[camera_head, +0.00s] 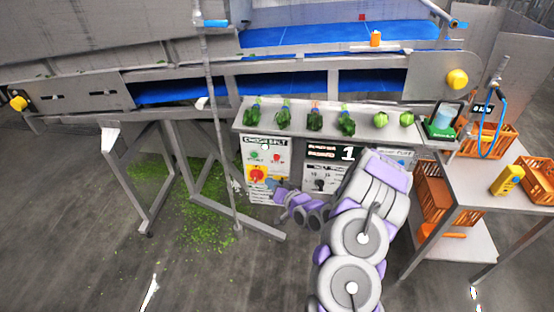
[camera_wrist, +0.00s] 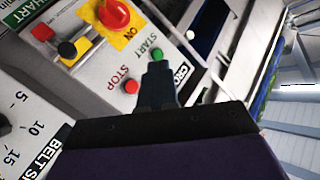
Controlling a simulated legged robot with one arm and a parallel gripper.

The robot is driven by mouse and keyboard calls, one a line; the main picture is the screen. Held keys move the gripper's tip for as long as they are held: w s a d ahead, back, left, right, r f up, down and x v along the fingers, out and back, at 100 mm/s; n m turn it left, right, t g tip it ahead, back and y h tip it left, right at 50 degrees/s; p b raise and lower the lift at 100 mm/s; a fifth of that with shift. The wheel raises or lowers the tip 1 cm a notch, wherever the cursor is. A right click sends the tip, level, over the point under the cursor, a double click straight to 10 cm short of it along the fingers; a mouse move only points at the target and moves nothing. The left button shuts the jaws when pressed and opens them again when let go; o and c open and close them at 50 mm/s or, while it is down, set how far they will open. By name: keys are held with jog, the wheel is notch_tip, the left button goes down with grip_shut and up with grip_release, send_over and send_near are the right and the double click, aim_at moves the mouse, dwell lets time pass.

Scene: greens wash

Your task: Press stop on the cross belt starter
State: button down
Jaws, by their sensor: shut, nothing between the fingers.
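The cross belt starter panel (camera_head: 248,148) is a pale box front under the sloping conveyor. In the wrist view its label (camera_wrist: 182,72) is partly cut by my finger. The red STOP button (camera_wrist: 131,87) is in plain sight, just left of my fingertips. The green START button (camera_wrist: 157,54) is just above my fingertips in the picture. My gripper (camera_wrist: 158,72) is shut and empty, pointing at the panel. I cannot tell how far its tips are from the surface. In the head view my gripper (camera_head: 273,184) is low in front of the panel, small and partly unclear.
A second panel with a numbered dial (camera_head: 321,183) adjoins. Greens lie on the shelf above (camera_head: 298,118). A conveyor leg (camera_head: 222,150) stands to the left.

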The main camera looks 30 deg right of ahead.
aim_at(277, 157)
jog(key=w+d+b, duration=0.1)
jog(key=w+d, duration=0.4)
jog(key=w, duration=0.2)
jog(key=shift+d+f, duration=0.15)
jog(key=shift+d, duration=0.05)
dwell(1.7)
jog(key=shift+d, duration=0.2)
